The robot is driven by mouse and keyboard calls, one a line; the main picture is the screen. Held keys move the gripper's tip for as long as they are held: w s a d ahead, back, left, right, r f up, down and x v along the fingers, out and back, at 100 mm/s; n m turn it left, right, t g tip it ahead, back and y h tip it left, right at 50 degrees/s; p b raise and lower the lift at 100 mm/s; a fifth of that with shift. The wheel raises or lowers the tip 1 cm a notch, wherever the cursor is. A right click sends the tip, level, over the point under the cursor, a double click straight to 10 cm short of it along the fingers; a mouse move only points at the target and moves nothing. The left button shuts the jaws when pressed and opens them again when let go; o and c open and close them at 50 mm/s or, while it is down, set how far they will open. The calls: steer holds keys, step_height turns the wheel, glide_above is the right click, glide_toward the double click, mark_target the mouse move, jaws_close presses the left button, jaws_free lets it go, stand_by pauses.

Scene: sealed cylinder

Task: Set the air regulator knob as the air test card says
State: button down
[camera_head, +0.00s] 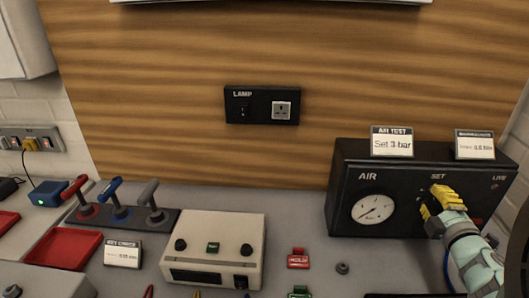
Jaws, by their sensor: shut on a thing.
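The air regulator box (343,197) is a black panel at the right, with a white AIR gauge (373,209) whose needle points to the lower left. The word SET is printed above the regulator knob, which is hidden behind my gripper (432,203). My gripper has yellow fingers and is shut on the knob at the front of the box. The air test card (392,142) stands on top of the box and reads "Set 3 bar", though the digit is small. My arm reaches in from the lower right.
A second card (474,145) stands on the box's right end. A cream instrument (213,247) and red, blue and grey levers (115,200) stand to the left. Bench between instrument and box is partly clear.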

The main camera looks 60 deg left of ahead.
steer(key=m+p, duration=0.3)
steer(key=m, duration=0.1)
steer(key=shift+m, duration=0.4)
steer(key=m+p, duration=0.3)
steer(key=m, duration=0.1)
steer(key=m+p, duration=0.3)
steer(key=m, duration=0.2)
steer(key=shift+f+m, duration=0.15)
steer(key=shift+m, duration=0.25)
steer(key=shift+f+m+p, duration=0.15)
steer(key=shift+m+p, duration=0.6)
steer(key=shift+m, duration=0.65)
steer(key=shift+s+f, duration=0.1)
steer(key=c, duration=1)
jaws_free()
steer(key=o, duration=0.4)
steer(key=shift+r, duration=0.25)
steer(key=shift+d, duration=0.1)
